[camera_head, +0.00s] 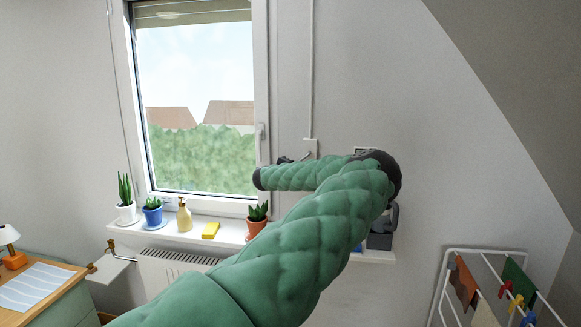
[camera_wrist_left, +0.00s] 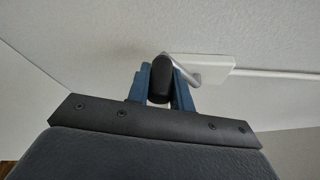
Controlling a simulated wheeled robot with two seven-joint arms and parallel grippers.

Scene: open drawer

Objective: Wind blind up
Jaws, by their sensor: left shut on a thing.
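The blind (camera_head: 195,14) is a pale slatted strip across the top of the window, and most of the glass below is uncovered. The white winder box (camera_head: 310,146) is on the wall right of the window, and it also shows in the left wrist view (camera_wrist_left: 205,65). A silver crank arm (camera_wrist_left: 185,71) runs from it to a black knob (camera_wrist_left: 161,78). My left gripper (camera_wrist_left: 161,86) is shut on the knob, with a blue finger on each side. In the head view my left gripper (camera_head: 285,160) is small and partly hidden by my arm. My right gripper is out of view.
The windowsill (camera_head: 181,234) below holds potted plants, a yellow soap bottle (camera_head: 184,215) and a yellow sponge (camera_head: 210,230). A drying rack (camera_head: 446,287) stands at lower right. A desk (camera_head: 72,293) is at lower left.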

